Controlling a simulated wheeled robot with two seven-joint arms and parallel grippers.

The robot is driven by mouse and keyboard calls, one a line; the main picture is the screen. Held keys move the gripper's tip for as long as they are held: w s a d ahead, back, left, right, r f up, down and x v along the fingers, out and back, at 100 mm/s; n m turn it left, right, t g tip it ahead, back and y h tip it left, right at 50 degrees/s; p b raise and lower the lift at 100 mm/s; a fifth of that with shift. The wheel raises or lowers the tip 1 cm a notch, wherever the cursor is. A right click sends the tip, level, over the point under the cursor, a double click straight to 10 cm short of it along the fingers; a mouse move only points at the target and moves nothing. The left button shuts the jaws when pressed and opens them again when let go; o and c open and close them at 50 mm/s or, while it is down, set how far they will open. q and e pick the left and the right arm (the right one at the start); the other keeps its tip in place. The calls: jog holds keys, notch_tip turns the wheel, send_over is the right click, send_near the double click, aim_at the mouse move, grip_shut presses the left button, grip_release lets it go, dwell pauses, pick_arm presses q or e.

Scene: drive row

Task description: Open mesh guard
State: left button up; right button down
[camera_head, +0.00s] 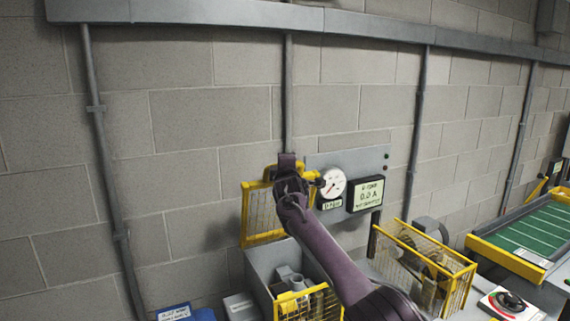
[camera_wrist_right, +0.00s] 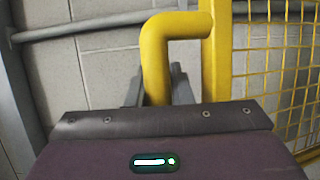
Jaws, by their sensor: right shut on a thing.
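The mesh guard (camera_head: 254,212) has a yellow frame with wire mesh. In the head view it stands roughly upright at the back of a grey machine housing (camera_head: 272,262), against the wall. Its yellow bent handle (camera_wrist_right: 157,55) shows close up in the right wrist view, with the mesh panel (camera_wrist_right: 283,70) to the right. My right gripper (camera_wrist_right: 158,88) is shut on the handle, its fingers on either side of the bar. In the head view my right arm partly covers the guard's top and right side. My left gripper is not in view.
A round gauge (camera_head: 333,183) and a display (camera_head: 366,194) sit on a panel right of my arm. Another yellow mesh guard (camera_head: 457,285) covers a machine at right. A green-topped conveyor (camera_head: 540,232) stands farther right. A blue box (camera_head: 176,312) is at lower left.

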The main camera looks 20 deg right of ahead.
jog(key=c, duration=1.6)
grip_release()
jog(key=shift+a+f, duration=0.1)
jog(key=shift+f, duration=0.55)
jog(key=shift+o, duration=0.2)
jog(key=shift+w, duration=0.2)
jog(key=shift+s, duration=0.1)
jog(key=shift+b+v, duration=1)
jog(key=shift+v, duration=0.05)
jog(key=v, duration=0.1)
jog(key=b+v, duration=0.1)
jog(key=v, duration=0.1)
jog(key=b+v, duration=0.1)
jog(key=v, duration=0.1)
jog(key=shift+r, duration=0.4)
jog(key=shift+f, duration=0.1)
